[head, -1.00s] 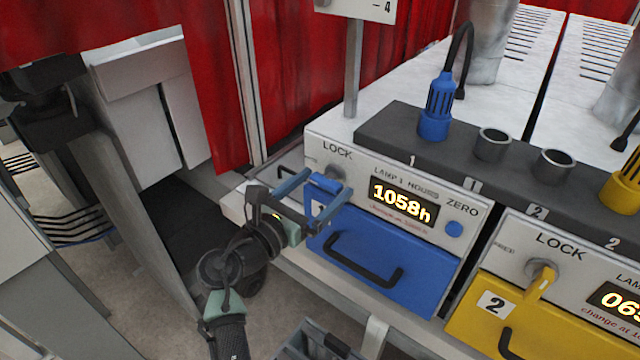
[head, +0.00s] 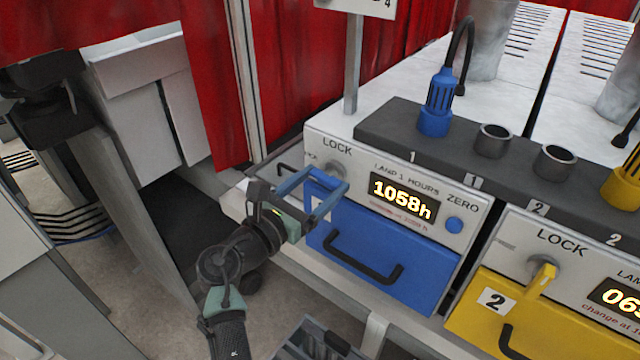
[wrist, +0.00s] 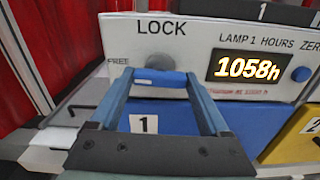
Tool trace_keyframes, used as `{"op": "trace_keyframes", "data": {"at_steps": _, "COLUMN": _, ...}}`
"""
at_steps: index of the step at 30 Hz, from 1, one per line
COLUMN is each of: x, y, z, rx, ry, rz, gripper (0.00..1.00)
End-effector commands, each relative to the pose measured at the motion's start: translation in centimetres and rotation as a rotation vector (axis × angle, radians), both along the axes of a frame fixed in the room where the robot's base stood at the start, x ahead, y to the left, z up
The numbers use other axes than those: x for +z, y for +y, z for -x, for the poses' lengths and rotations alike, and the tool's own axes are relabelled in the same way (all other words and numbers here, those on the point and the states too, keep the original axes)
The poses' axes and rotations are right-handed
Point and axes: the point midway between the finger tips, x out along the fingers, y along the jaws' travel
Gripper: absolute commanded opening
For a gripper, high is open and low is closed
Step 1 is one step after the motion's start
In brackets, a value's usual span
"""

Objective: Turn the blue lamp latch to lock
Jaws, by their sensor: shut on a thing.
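The blue lamp latch (wrist: 161,78) sits on a round grey knob (wrist: 160,62) below the word LOCK on the lamp 1 panel. In the wrist view it lies crosswise between my two blue fingertips, with the FREE label to its left. My gripper (wrist: 159,79) is shut on the latch, one finger at each end. In the head view my gripper (head: 325,178) reaches the panel from the left, and its fingers partly hide the latch (head: 325,180).
Below the latch is the blue lamp drawer (head: 400,245) with a black handle (head: 362,262). The lit display (head: 403,196) reads 1058h. To the right are a yellow drawer (head: 470,312) and yellow latch (head: 541,281). A red curtain (head: 300,70) hangs behind.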

Motion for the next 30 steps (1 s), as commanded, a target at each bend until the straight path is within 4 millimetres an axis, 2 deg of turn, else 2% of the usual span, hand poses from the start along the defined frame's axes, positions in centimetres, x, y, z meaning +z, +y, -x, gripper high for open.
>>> {"op": "trace_keyframes", "data": {"at_steps": 8, "x": -0.37, "y": 0.0, "z": 0.0, "rx": 0.0, "ry": -0.109, "rz": -0.152, "gripper": 0.24}}
{"op": "trace_keyframes", "data": {"at_steps": 30, "x": -0.57, "y": 0.04, "z": 0.0, "rx": -0.001, "ry": -0.522, "rz": -0.72, "gripper": 0.24}}
